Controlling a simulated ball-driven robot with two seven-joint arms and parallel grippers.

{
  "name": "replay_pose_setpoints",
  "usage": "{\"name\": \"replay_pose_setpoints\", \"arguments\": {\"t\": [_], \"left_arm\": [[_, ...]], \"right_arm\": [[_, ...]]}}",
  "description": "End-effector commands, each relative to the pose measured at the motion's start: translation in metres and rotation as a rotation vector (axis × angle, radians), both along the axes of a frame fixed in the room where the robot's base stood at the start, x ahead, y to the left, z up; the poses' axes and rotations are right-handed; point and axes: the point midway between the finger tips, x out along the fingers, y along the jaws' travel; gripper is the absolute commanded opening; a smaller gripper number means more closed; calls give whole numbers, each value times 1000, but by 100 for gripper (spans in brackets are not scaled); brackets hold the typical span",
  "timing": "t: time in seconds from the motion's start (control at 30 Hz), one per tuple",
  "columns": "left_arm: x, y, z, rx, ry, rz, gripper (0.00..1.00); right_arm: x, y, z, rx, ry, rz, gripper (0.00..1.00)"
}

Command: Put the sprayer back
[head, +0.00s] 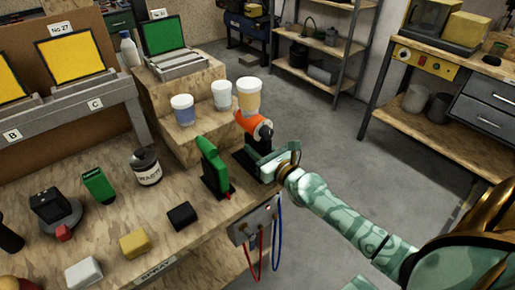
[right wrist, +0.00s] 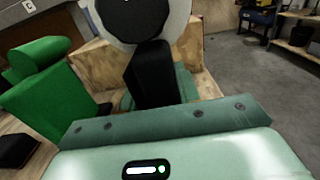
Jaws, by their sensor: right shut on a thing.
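The sprayer has an orange body (head: 253,123) with a cup that looks attached above it, holding something yellowish (head: 249,95). My right gripper (head: 268,160) is shut on it, below the orange body near the right end of the bench. In the right wrist view the black handle (right wrist: 152,78) rises from between the jaws, with a dark round part with a pale rim (right wrist: 190,14) above it. Its lower end is hidden by the gripper. A green tool (head: 210,160) with a black lower part stands just left; it also shows in the right wrist view (right wrist: 48,90). My left gripper is not in view.
Lidded cups with blue (head: 182,112) and whitish (head: 221,96) contents stand on the wooden step (head: 200,138) behind. A waste pot (head: 147,168), a black block (head: 182,216) and a yellow block (head: 135,243) are on the bench. A box with red and blue cables (head: 252,224) hangs at its edge.

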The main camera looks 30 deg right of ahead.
Motion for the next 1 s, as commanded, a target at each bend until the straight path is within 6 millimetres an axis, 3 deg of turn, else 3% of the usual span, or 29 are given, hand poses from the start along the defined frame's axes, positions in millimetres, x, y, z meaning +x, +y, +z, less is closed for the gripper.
{"name": "replay_pose_setpoints", "arguments": {"t": [0.03, 0.1, 0.47, 0.8, 1.0], "left_arm": [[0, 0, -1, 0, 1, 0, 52], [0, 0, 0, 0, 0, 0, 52], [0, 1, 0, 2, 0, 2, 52], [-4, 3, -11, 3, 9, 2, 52], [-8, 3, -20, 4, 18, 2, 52]], "right_arm": [[0, 0, -1, 0, 0, 0, 40], [0, 0, 0, 0, 0, 0, 54], [-6, 0, 0, 1, 2, 0, 54], [-80, -6, -5, 3, 4, -1, 54], [-112, -9, -3, 2, 2, -1, 54]]}}
